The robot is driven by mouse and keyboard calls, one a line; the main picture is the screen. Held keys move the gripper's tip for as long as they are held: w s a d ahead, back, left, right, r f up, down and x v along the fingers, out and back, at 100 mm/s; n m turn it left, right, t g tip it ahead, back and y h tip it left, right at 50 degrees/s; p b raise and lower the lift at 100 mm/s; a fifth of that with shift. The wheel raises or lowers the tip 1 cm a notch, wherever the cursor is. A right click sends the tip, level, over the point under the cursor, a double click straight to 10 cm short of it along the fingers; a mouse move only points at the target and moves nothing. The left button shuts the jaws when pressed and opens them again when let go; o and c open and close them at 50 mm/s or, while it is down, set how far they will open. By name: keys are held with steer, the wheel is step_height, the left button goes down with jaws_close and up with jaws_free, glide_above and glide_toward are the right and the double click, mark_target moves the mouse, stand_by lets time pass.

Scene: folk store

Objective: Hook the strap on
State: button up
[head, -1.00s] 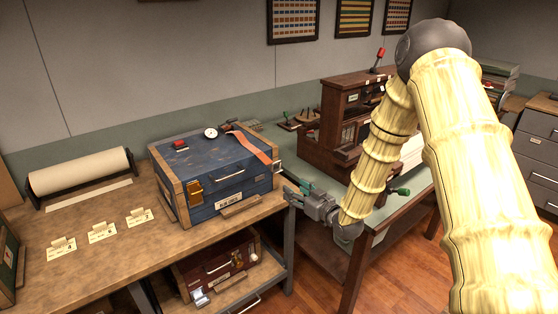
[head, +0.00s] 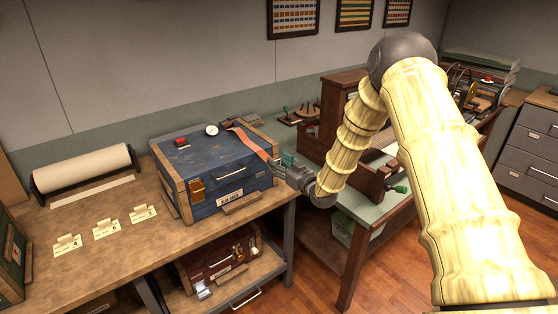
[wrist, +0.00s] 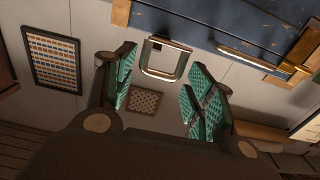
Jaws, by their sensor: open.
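The orange strap (head: 248,139) lies across the lid of the blue chest (head: 218,165) and runs to the lid's right edge. My gripper (head: 286,163) is at the chest's right side, with green-padded fingers open and apart. In the wrist view, a pale metal loop (wrist: 182,64) stands out from the chest's edge, in line with the gap between my open fingers (wrist: 162,82). I cannot tell whether the loop belongs to the strap or to the chest. The strap's far end is hidden behind my gripper in the head view.
A dial (head: 212,130) and a red part (head: 182,142) are on the chest lid. A brass latch (head: 197,189) is on its front. A wooden cabinet (head: 338,105) and a green-topped table (head: 355,207) stand to the right. A red case (head: 217,262) sits below.

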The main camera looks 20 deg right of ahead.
steer(key=shift+w+a, duration=0.15)
steer(key=shift+w, duration=0.15)
